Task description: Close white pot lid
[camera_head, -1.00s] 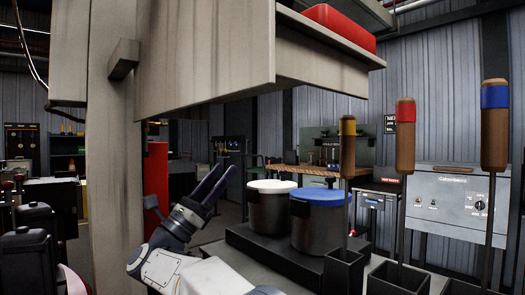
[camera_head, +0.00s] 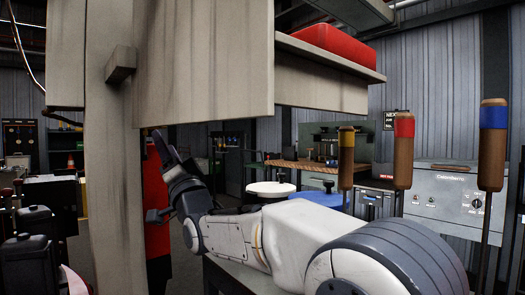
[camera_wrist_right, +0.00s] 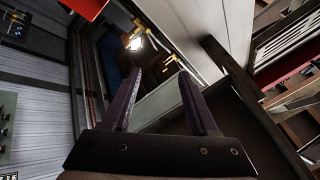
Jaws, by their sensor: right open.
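The white lid (camera_head: 272,188) shows in the head view at the middle, lying flat; the pot under it is mostly hidden behind my right arm. The blue lid (camera_head: 322,198) is just right of it, its pot also hidden by the arm. My right gripper (camera_head: 160,142) is raised to the left of the pots, beside the wooden post, pointing up and well apart from the white lid. In the right wrist view its two dark fingers (camera_wrist_right: 159,74) stand apart with nothing between them. My left gripper is not in view.
A wooden post (camera_head: 112,190) and an overhead cabinet (camera_head: 205,70) are close to my right gripper. Tools with yellow (camera_head: 346,155), red (camera_head: 404,150) and blue-banded handles (camera_head: 493,145) stand upright at the right. A red box (camera_head: 325,40) sits on the upper shelf.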

